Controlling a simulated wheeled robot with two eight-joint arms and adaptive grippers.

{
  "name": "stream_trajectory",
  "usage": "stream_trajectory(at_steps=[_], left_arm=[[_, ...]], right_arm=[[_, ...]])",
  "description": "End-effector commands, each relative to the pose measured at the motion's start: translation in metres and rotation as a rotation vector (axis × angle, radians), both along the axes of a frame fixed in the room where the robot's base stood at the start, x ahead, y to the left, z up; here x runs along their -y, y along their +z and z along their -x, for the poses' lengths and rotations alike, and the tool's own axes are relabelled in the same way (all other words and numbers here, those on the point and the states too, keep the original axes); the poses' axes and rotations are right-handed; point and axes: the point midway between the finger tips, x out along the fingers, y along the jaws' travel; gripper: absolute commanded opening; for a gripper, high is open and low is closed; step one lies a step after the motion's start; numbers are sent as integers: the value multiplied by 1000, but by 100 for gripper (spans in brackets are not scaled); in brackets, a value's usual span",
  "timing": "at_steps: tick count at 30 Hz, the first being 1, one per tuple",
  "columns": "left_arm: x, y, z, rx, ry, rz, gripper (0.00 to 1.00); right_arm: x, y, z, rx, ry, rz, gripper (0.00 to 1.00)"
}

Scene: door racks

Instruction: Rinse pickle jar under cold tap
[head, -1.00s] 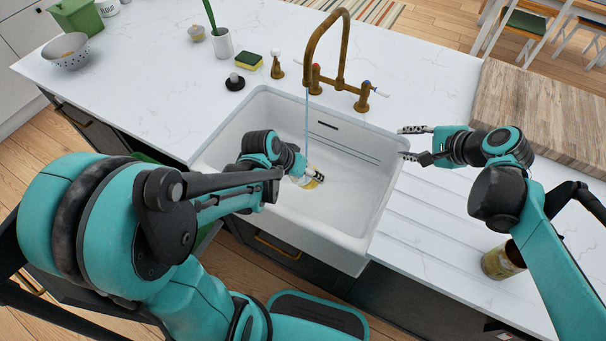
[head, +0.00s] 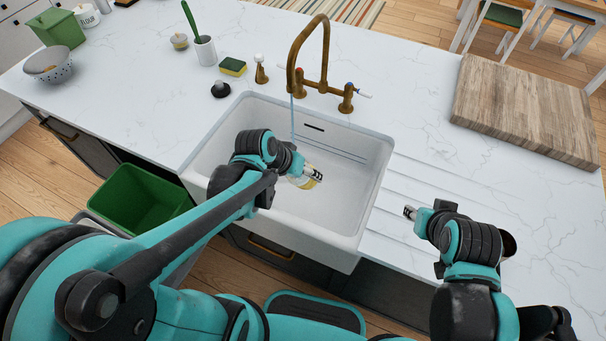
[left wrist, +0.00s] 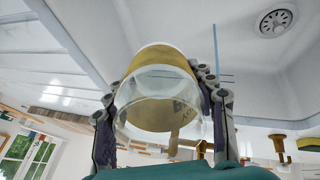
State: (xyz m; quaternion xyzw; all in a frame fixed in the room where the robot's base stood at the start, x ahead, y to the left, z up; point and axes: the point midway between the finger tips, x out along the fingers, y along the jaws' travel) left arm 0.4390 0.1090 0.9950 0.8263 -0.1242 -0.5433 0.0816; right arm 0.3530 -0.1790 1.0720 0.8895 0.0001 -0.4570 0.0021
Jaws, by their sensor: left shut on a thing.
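My left gripper (head: 312,174) is shut on a clear glass jar (head: 303,183) with a yellow band and holds it inside the white sink (head: 335,220). In the left wrist view the jar (left wrist: 160,95) sits between both fingers and looks empty. A thin blue water stream (head: 292,116) falls from the brass tap (head: 325,55). In the left wrist view the stream (left wrist: 216,50) shows beside the jar; whether it touches the jar is unclear. My right gripper (head: 412,214) is over the grooved drainboard at the sink's right, with one fingertip clearly visible and the rest hidden.
A dark round item (head: 509,243) is mostly hidden behind my right arm. A wooden board (head: 525,110) lies at the back right. A green bin (head: 137,200) is at the left.

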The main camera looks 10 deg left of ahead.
Motion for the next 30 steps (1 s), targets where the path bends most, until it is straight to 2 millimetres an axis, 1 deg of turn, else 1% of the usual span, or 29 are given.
stream_trajectory(at_steps=[15, 30], left_arm=[[-15, -12, -47, 0, 1, 0, 20], [-30, -22, -97, 0, 1, 0, 20]], right_arm=[[0, -21, 0, 0, -2, -3, 37], [0, -38, 0, -1, -2, -4, 37]])
